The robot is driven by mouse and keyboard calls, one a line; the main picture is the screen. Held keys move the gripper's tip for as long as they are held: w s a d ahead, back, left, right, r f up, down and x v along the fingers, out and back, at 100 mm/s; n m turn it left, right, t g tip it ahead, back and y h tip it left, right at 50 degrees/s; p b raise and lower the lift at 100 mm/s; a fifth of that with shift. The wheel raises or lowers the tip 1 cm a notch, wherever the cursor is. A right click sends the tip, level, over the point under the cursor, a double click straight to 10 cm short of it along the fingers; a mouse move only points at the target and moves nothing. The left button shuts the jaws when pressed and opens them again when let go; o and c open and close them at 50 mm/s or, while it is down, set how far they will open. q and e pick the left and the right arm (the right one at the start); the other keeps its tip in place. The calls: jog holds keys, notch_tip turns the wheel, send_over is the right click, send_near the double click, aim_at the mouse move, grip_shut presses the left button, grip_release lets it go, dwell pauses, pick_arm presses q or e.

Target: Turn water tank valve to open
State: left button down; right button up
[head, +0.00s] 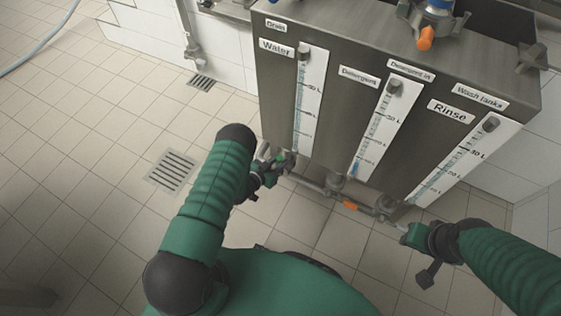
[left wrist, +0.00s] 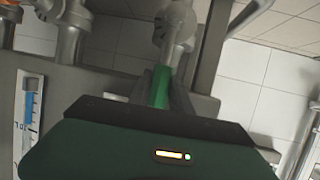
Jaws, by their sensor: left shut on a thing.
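The grey metal tank unit (head: 335,65) stands at the upper right in the head view, with a gauge strip under its "Water" label (head: 277,47). My left gripper (head: 282,164) is at the pipework just below the Water gauge. In the left wrist view, a green valve handle (left wrist: 161,88) rises between the dark fingers, which are shut on it. Beyond it is a pale metal pipe fitting (left wrist: 177,28). In the head view the handle is mostly hidden by the gripper. My right gripper (head: 410,236) is low at the right, below the pipe; its fingers are too small to judge.
A pipe (head: 310,185) runs under the tanks with an orange handle (head: 350,206) on it. Detergent and Rinse (head: 450,111) labels sit further right. Another orange valve part (head: 426,38) is on top. Tiled floor with a drain grate (head: 171,170) lies open at the left.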

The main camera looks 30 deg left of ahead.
pick_arm(q)
jog(key=shift+s+a+f, duration=0.1)
jog(key=shift+a+f, duration=0.05)
jog(key=c, duration=1.5)
grip_release()
jog(key=o, duration=0.3)
jog(key=shift+s+r+p, duration=0.25)
jog(key=shift+r+p, duration=0.05)
jog(key=shift+p, duration=0.05)
jog(key=p+v, duration=0.6)
jog(key=v, duration=1)
jog(key=shift+a+f, duration=0.1)
jog(key=shift+f, duration=0.05)
